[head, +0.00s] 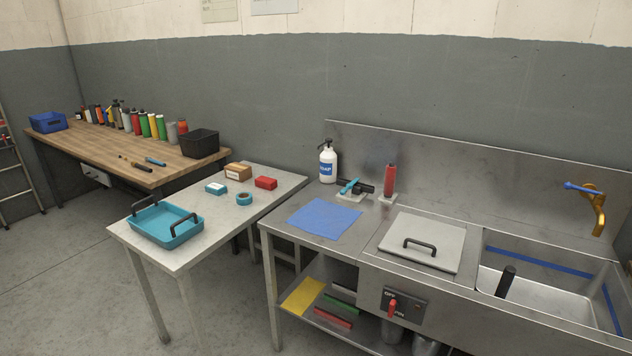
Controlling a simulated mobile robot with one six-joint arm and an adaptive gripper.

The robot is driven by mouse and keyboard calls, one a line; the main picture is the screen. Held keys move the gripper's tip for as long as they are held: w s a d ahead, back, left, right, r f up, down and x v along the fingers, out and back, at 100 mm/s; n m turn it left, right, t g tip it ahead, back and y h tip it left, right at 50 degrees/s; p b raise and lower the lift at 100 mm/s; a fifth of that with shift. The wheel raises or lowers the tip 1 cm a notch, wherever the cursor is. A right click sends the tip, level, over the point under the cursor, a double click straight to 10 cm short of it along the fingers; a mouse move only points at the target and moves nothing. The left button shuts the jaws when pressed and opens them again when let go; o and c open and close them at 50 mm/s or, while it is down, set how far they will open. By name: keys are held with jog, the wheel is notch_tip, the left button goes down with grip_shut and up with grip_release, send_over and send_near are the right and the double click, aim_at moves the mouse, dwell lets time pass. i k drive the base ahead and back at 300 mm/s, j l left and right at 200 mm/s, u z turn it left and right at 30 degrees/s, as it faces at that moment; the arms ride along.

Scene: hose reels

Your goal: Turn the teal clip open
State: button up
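A teal clip (348,186) shows small on the steel counter, near the back wall. It lies slanted against a black part (363,187) on a pale base plate (351,197). Whether the clip is open or shut is too small to tell. My gripper is not in view, and nothing is touching the clip.
A white soap bottle (328,164) stands left of the clip, a red cylinder (389,180) right of it. A blue cloth (324,218) lies in front. A lidded section (421,240) and sink (540,296) are right; a teal tray (163,238) sits on the left table.

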aim_at(349, 186)
jog(key=i+j, duration=0.2)
jog(key=i, duration=0.45)
jog(key=i+j+u, duration=0.1)
jog(key=i+j, duration=0.15)
jog(key=i, duration=0.35)
jog(key=i+j, duration=0.15)
jog(key=i, duration=0.5)
jog(key=i+j+u, duration=0.1)
jog(key=i, duration=0.5)
